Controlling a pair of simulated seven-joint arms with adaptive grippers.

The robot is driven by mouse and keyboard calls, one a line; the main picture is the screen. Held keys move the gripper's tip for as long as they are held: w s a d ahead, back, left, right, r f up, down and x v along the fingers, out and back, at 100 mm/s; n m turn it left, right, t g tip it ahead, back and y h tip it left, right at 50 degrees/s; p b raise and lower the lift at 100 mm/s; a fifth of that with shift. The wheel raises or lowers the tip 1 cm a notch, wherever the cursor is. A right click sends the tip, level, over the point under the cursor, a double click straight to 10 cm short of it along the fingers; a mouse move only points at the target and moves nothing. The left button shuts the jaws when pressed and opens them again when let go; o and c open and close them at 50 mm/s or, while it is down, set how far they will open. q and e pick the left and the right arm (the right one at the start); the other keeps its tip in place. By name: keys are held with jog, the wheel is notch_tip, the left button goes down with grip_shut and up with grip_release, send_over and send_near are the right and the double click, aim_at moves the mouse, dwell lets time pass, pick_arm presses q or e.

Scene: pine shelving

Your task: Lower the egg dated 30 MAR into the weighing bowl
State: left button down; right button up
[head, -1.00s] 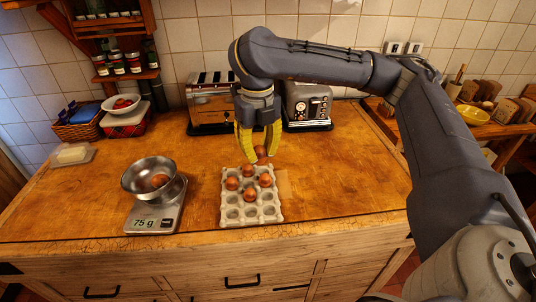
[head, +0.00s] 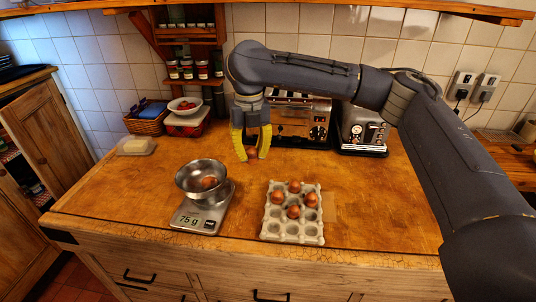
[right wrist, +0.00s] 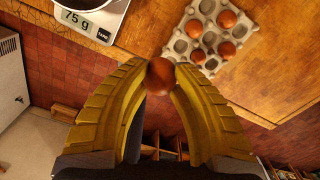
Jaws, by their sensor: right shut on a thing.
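My right gripper (head: 251,157), with yellow fingers, is shut on a brown egg (head: 252,153) and holds it in the air behind and between the bowl and the carton. The egg also shows between the fingertips in the right wrist view (right wrist: 160,75). No date is readable on it. The steel weighing bowl (head: 192,188) sits on a scale (head: 198,221) that reads 75 g, and one brown egg (head: 209,182) lies in it. The grey egg carton (head: 292,238) holds several brown eggs, with empty cups at its front. My left gripper is not in view.
Two toasters, one (head: 290,120) larger and one (head: 362,130) smaller, stand along the back wall. A butter dish (head: 136,146), a wicker basket (head: 147,124) and a white bowl (head: 185,105) are at the back left. The counter between scale and carton is clear.

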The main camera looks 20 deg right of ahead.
jog(key=w+a+f, duration=0.7)
jog(key=w+a, duration=0.5)
jog(key=shift+w+a+f, duration=0.15)
jog(key=shift+a, duration=0.05)
jog(key=shift+f, duration=0.15)
dwell(0.8)
jog(key=shift+f, duration=2.6)
jog(key=shift+f, duration=0.5)
jog(key=o, duration=0.8)
